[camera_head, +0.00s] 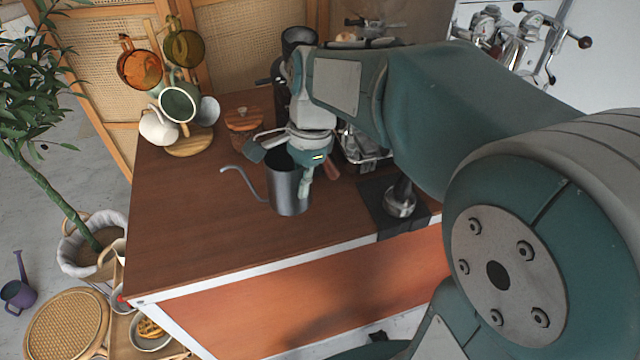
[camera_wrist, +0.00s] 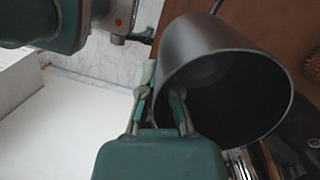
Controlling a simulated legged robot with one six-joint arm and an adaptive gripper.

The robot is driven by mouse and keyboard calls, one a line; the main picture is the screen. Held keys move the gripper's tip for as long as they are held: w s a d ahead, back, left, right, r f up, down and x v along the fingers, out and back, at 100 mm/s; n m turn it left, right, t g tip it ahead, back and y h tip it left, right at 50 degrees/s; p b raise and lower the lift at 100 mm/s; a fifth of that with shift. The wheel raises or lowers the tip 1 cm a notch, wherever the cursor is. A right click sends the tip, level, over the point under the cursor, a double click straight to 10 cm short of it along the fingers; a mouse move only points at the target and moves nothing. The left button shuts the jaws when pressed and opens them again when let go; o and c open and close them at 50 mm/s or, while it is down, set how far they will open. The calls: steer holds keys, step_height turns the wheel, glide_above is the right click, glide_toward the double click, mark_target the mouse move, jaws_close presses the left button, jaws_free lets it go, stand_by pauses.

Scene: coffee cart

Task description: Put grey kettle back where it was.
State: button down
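The grey kettle (camera_head: 287,190) is upright at the middle of the wooden cart top, its thin gooseneck spout pointing left. I cannot tell whether its base touches the wood. My gripper (camera_head: 306,178) comes down from above onto its right side. In the wrist view the open mouth of the kettle (camera_wrist: 215,60) fills the right half. There my gripper (camera_wrist: 163,85) has one finger outside the kettle wall and one inside, closed around the rim. Any kettle handle is hidden.
A mug tree (camera_head: 188,146) with several mugs stands at the back left, near a wooden-lidded jar (camera_head: 243,120). A dark mat (camera_head: 378,210) with a metal tamper (camera_head: 400,200) lies to the right. The cart top is clear at the front left.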

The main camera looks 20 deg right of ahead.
steer(key=shift+w+d+f, duration=1.05)
steer(key=shift+d+f, duration=0.05)
steer(key=shift+f, duration=0.7)
steer(key=shift+w+d+f, duration=1)
steer(key=shift+d+f, duration=0.05)
steer(key=shift+f, duration=0.7)
steer(key=shift+w+d+f, duration=1.05)
steer(key=shift+d+f, duration=0.05)
steer(key=shift+f, duration=0.7)
steer(key=shift+f, duration=0.1)
steer(key=c, duration=0.8)
jaws_free()
